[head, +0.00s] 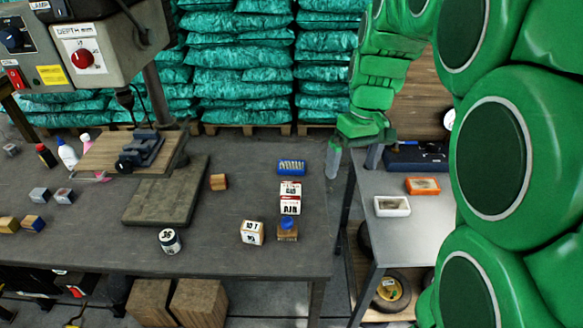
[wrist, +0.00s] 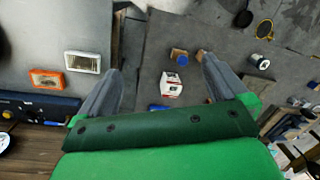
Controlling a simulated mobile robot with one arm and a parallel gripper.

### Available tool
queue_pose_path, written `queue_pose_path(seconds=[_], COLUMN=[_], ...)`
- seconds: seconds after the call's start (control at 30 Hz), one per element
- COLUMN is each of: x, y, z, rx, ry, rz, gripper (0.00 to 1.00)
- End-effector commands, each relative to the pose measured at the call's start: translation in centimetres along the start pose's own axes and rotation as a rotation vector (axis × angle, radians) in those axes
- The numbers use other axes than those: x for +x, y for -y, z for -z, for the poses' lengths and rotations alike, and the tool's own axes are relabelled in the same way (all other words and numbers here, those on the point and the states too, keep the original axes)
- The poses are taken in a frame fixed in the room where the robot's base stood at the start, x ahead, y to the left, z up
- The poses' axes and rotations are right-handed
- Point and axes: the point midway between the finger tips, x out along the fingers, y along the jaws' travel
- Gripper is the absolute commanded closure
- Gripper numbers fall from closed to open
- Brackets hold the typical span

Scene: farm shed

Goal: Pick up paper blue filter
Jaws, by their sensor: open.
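The blue paper filter (head: 291,167), a small blue block with a pale pleated top, lies near the right end of the dark workbench, behind a white and red carton (head: 290,197). In the wrist view only a blue sliver of the filter (wrist: 157,107) shows, close to the gripper's palm edge; the rest is hidden. My gripper (head: 353,155) is open and empty, to the right of the filter, above the gap between the two tables. Its spread fingers also show in the wrist view (wrist: 160,66).
A wooden block with a blue top (head: 287,232), another carton (head: 251,233) and a round jar (head: 170,241) stand near the bench front. On the right table (head: 410,233) lie an orange-framed filter (head: 423,186), a white-framed one (head: 392,206) and a dark blue case (head: 417,157).

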Motion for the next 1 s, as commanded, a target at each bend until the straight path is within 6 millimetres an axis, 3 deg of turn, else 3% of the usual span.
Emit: queue_pose_path(seconds=[0.53, 1.0], x=[2.0, 6.0], y=[-4.2, -7.2], z=[12.4, 21.9], rx=[-0.225, -0.428], ry=[-0.050, -0.096], rz=[0.026, 0.050], gripper=[0.00, 0.00])
